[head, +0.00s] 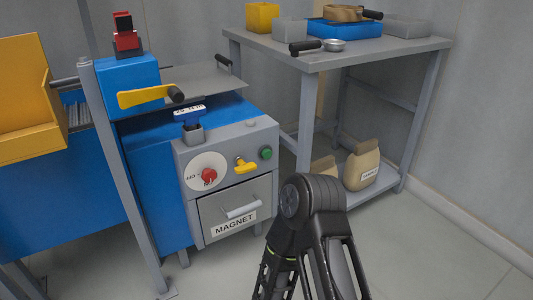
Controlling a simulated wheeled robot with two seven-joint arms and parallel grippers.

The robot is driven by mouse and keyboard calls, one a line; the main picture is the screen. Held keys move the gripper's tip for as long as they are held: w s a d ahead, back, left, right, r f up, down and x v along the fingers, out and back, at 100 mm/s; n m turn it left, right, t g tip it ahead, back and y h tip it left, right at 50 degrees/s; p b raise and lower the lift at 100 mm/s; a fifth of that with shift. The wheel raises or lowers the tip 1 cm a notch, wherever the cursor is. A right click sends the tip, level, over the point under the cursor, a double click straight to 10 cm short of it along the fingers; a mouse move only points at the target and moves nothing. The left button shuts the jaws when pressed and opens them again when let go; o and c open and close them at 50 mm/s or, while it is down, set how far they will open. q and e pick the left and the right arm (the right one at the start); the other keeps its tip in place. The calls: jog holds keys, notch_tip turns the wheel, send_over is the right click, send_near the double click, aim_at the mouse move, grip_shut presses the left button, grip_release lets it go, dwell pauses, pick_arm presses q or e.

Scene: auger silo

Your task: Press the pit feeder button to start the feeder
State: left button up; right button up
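A round green button (266,153) sits at the right end of the grey front panel (225,147) on the blue machine. It stands clear, with nothing touching it. I cannot read a label that marks it as the pit feeder button. One of my arms shows as black links at the bottom middle, in front of and below the machine's right side. I see no gripper fingers of either arm in the head view.
The panel also has a red knob (208,176) on a white dial and a yellow handle (245,167). Below is a drawer labelled MAGNET (234,224). A grey table (340,55) with trays stands right, sacks (361,168) on its lower shelf. Floor at right is clear.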

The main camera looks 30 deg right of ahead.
pick_arm(q)
grip_shut()
dwell(1.4)
